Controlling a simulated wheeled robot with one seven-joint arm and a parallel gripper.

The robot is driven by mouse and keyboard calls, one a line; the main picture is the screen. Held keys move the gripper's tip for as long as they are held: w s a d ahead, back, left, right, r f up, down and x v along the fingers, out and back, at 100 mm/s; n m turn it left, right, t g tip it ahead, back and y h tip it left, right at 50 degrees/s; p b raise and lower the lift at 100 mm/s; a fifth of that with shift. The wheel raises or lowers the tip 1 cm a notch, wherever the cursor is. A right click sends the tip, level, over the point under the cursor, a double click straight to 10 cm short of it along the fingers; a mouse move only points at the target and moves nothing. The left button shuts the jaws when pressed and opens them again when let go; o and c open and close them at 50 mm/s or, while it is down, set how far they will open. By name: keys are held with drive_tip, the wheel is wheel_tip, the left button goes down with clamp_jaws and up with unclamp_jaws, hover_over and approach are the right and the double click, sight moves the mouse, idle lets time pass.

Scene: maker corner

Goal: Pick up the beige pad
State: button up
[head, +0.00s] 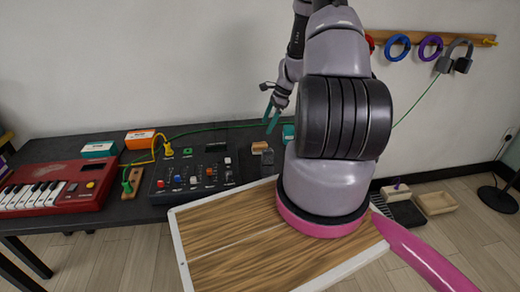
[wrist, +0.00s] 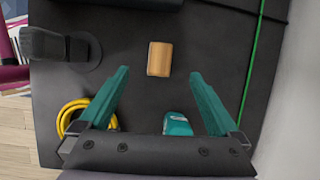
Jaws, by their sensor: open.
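The beige pad (wrist: 159,58) is a small tan block with a wood-like look, lying on the dark table top in the wrist view. A small beige piece that looks like the same pad (head: 259,146) shows in the head view, left of my arm. My gripper (wrist: 159,74) is open and empty. Its two teal fingers reach toward the pad, with their tips apart on either side of its near end. In the head view my gripper (head: 272,119) points down above the table; its height over the pad is hard to tell.
In the wrist view, a teal object (wrist: 177,123) sits between the finger bases. A yellow cable coil (wrist: 74,113) and a dark stand (wrist: 62,46) lie left; a green cable (wrist: 255,62) runs right. A mixer panel (head: 192,178) and red keyboard (head: 60,187) stand left on the table.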

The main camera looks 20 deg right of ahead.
sight(260, 145)
drive_tip(key=x, duration=0.6)
drive_tip(key=shift+s+d+f, duration=0.1)
drive_tip(key=shift+d+f, duration=0.15)
drive_tip(key=shift+f, duration=0.2)
drive_tip(key=shift+x, duration=2.65)
drive_tip(key=shift+d, duration=0.15)
clamp_jaws()
drive_tip(key=shift+r, duration=4.95)
